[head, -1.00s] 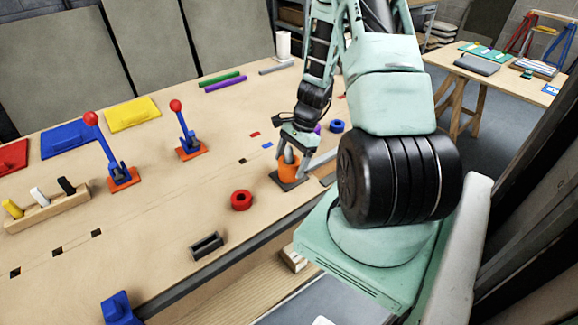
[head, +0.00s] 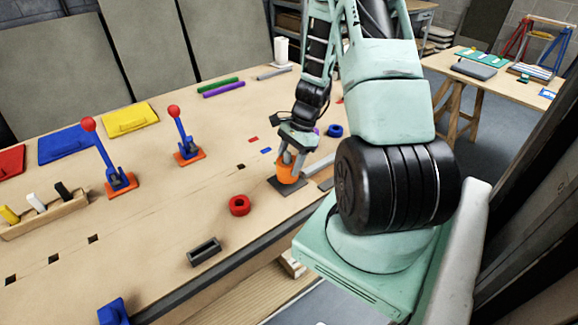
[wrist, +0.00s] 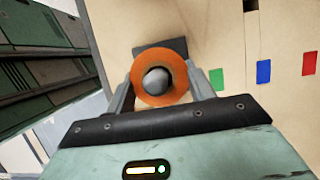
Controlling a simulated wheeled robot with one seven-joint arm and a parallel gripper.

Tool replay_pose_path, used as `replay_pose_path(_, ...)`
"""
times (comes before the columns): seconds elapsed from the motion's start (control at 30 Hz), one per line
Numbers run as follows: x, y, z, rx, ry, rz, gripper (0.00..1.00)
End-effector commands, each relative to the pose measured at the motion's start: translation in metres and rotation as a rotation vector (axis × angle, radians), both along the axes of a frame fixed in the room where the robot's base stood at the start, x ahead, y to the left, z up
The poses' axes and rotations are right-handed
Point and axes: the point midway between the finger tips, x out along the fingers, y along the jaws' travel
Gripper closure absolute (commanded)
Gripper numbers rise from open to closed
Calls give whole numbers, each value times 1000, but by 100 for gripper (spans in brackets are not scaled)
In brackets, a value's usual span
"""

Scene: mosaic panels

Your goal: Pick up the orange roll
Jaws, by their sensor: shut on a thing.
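The orange roll (head: 287,174) is a thick ring just above or on a dark square base (head: 292,187) on the workbench. In the wrist view the orange roll (wrist: 179,84) faces me, with a rounded grey peg end showing inside its hole. My gripper (head: 290,160) reaches down over the roll, and in the wrist view my gripper (wrist: 160,88) has a finger on each side of it, shut on it. The dark base (wrist: 150,48) shows partly behind the roll. I cannot tell whether the roll touches the base.
A red ring (head: 239,205) and a dark open holder (head: 204,252) lie left of the roll. A blue ring (head: 335,130) lies behind. Two red-knobbed levers (head: 185,138) stand farther left. The bench's front edge is close to the base.

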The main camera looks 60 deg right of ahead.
Motion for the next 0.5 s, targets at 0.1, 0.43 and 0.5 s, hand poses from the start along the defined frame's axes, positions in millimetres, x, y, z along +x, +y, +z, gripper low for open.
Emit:
replay_pose_path(0.1, 0, 0, 14, -3, -2, 0, 71)
replay_pose_path(0.43, 1, 0, 65, -3, -3, 1, 71)
replay_pose_path(0.5, 1, 0, 76, -3, -4, 1, 71)
